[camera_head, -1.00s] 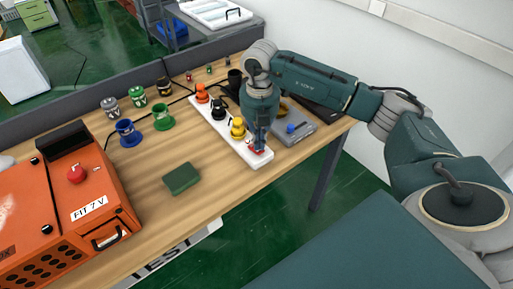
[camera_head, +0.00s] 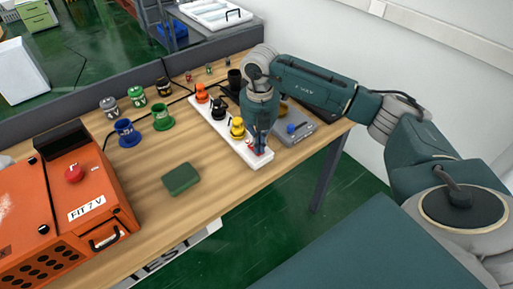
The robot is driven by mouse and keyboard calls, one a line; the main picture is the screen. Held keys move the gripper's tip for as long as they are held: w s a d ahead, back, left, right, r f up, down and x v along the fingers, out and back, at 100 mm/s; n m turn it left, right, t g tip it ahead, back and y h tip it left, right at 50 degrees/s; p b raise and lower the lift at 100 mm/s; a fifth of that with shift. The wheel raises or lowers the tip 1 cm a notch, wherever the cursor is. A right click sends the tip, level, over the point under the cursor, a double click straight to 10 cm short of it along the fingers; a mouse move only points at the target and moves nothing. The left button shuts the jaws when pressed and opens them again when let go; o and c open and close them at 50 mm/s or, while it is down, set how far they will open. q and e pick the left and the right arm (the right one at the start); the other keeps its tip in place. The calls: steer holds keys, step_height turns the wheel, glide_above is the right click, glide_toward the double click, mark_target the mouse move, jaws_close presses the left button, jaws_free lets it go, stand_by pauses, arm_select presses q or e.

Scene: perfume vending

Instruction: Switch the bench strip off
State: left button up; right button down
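The bench strip (camera_head: 228,138) is a long white bar lying on the wooden bench. An orange plug (camera_head: 201,93), a black plug (camera_head: 218,108) and a yellow plug (camera_head: 237,128) stand along it. At its near end a small red part (camera_head: 263,151), likely the switch, shows beside my fingertips, mostly hidden by them. My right gripper (camera_head: 257,147) points down over that end, at or touching the red part; I cannot tell its finger opening. My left gripper is not in view.
An orange box (camera_head: 60,215) with a red button stands at the left. A green block (camera_head: 181,179) lies in front of the strip. Blue and green spool-like pieces (camera_head: 127,133) stand behind it. A grey device with a blue knob (camera_head: 292,130) lies right of the strip.

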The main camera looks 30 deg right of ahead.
steer(key=shift+s+f, duration=0.1)
steer(key=shift+f, duration=0.15)
steer(key=shift+r, duration=0.1)
steer(key=shift+r+p, duration=0.65)
steer(key=shift+r, duration=0.2)
steer(key=shift+r+p, duration=1.7)
steer(key=shift+r, duration=0.9)
